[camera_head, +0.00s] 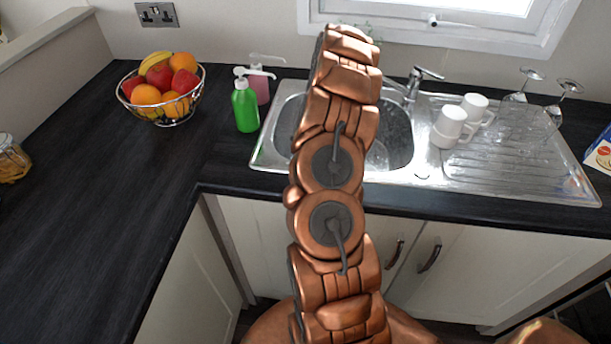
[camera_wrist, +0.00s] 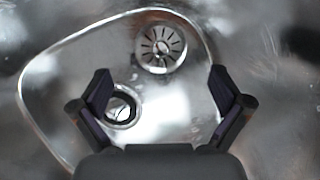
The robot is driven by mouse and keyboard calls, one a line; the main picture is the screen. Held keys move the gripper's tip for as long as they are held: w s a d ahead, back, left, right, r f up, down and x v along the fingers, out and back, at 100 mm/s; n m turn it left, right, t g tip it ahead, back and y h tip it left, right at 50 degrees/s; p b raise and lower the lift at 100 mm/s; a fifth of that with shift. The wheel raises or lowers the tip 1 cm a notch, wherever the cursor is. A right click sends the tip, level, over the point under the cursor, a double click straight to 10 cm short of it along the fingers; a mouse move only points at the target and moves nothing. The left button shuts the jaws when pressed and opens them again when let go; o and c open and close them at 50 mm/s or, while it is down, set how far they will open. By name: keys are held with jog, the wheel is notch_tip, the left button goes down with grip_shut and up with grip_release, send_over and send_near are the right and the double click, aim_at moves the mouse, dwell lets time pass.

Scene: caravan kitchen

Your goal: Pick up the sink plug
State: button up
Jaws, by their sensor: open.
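In the wrist view a round metal disc with radial slots (camera_wrist: 162,47) lies in the steel basin, ahead of my gripper and between the lines of its fingers. A smaller round piece with a dark ring and bright centre (camera_wrist: 120,108) lies nearer, beside the left finger. I cannot tell for certain which of the two is the sink plug. My gripper (camera_wrist: 160,82) is open and empty, pointing into the basin. In the head view the sink (camera_head: 402,150) is partly hidden by my arm, and neither the gripper nor the round pieces can be made out.
The tap (camera_head: 415,82) stands behind the sink. White mugs (camera_head: 450,124) and upturned glasses (camera_head: 556,104) stand on the drainer at right. A green soap bottle (camera_head: 245,106), a pink bottle (camera_head: 259,86) and a fruit bowl (camera_head: 162,105) stand left. The left worktop is mostly clear.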

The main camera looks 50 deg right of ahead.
jog(key=shift+s+a+f+p, duration=0.1)
jog(key=shift+a+f+p, duration=0.4)
jog(key=shift+f+p, duration=0.05)
jog(key=shift+p+x, duration=0.6)
jog(key=shift+x, duration=1.25)
jog(key=c, duration=1.1)
jog(key=shift+s+a, duration=0.1)
jog(key=shift+a, duration=0.05)
jog(key=c, duration=0.6)
jog(key=shift+f, duration=0.1)
